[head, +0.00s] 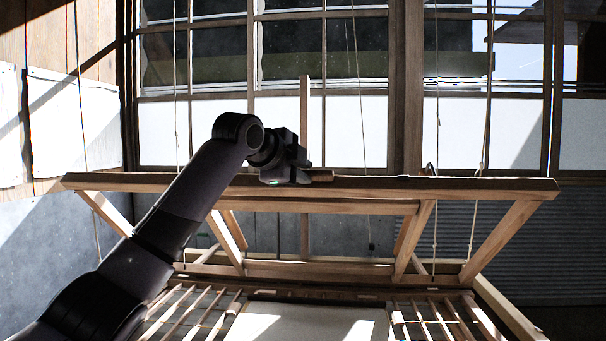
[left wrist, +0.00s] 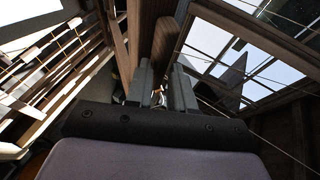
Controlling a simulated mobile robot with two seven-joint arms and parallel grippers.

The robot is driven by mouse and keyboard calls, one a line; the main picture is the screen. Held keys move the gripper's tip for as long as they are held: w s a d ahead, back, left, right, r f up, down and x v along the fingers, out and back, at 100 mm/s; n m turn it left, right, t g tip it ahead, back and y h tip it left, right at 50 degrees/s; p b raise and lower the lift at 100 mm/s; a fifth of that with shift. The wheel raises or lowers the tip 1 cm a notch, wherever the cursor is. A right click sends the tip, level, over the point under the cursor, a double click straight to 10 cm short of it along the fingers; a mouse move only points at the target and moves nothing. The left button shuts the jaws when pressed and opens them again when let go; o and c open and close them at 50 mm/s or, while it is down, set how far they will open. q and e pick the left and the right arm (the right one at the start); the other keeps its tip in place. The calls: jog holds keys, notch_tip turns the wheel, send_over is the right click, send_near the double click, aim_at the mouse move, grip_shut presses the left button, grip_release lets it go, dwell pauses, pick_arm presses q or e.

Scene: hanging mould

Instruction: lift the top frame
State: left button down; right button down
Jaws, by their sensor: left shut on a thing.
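The top frame (head: 440,187) is a wide wooden frame with a long front rail and slanting side bars. Its front rail is raised well above the lower slatted bed in the head view. My left gripper (head: 300,174) is at the rail, left of its middle, shut on a short wooden handle (head: 321,175). In the left wrist view my left gripper's fingers (left wrist: 160,92) stand close together, with wooden pieces (left wrist: 166,42) just beyond them. The exact contact is partly hidden by the fingers. My right gripper is not in view.
The lower bed has wooden slats (head: 182,312) and a pale sheet or board (head: 300,322) in the middle. Thin cords (head: 483,120) hang down to the frame. An upright wooden post (head: 304,115) stands by the rail. Windows are behind; white sheets (head: 75,120) hang at left.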

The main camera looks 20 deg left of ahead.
pick_arm(q)
jog(key=shift+r, duration=0.1)
jog(key=c, duration=1)
grip_release()
jog(key=shift+c, duration=0.2)
jog(key=b+v, duration=0.2)
jog(key=v, duration=0.5)
jog(key=shift+s+b, duration=0.15)
jog(key=shift+b, duration=0.15)
